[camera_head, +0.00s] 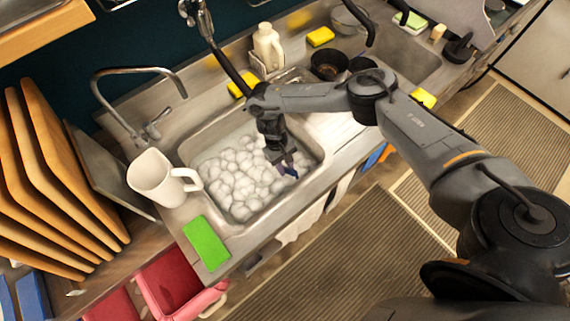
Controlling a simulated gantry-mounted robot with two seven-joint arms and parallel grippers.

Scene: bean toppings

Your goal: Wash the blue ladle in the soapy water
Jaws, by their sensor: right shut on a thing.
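The soapy water (226,180) is a mass of white foam in the metal sink basin (307,140) at the centre of the head view. My right gripper (288,166) points down over the right part of the foam. It is shut on a small dark blue piece (289,171), which looks like part of the blue ladle. The rest of the ladle is hidden, and I cannot tell how far it is in the foam. My left gripper is not in view.
A white pitcher (153,178) and a green sponge (206,243) sit on the counter left of and in front of the basin. A faucet (150,127) stands behind it. A soap bottle (267,47), yellow sponges (321,36) and a dark pot (327,66) stand at the back. Wooden boards (60,165) lean at the far left.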

